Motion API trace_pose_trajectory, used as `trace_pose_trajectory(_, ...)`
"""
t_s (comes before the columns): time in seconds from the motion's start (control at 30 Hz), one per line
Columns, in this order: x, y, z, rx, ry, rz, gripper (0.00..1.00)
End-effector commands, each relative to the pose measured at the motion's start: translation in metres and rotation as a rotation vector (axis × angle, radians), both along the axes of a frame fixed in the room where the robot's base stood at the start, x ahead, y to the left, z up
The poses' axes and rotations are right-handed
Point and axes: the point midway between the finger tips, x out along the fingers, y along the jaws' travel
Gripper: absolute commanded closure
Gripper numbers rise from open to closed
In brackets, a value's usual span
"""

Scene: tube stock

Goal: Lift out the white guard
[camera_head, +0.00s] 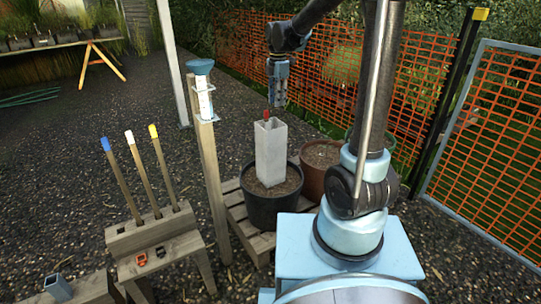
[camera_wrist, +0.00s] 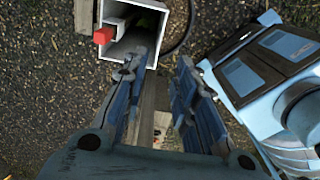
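The white guard (camera_head: 270,155) is a tall square tube standing upright in a black pot (camera_head: 273,210) of soil. In the wrist view its open top (camera_wrist: 149,20) shows at the upper left, with a red-tipped stake (camera_wrist: 104,35) inside. The red tip (camera_head: 267,114) also shows just above the guard's rim in the head view. My gripper (camera_head: 277,104) hangs above the guard, pointing down. In the wrist view my gripper (camera_wrist: 160,62) has its two fingers apart with nothing held between them. The left finger appears close to the guard's rim; contact cannot be told.
The pot stands on a wooden pallet (camera_head: 236,212) beside a brown pot (camera_head: 320,165). A wooden post (camera_head: 207,160) with a rain gauge (camera_head: 203,95) stands left. Further left, a wooden block (camera_head: 150,232) holds blue, white and yellow-tipped stakes. Orange mesh fence (camera_head: 410,80) lies behind.

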Motion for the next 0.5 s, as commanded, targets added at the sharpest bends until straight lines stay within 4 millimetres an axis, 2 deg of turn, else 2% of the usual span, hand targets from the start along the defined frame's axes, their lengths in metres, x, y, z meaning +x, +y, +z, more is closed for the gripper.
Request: trace_pose_trajectory(0.5,0.000,0.000,-0.078,0.000,0.000,0.001,0.73)
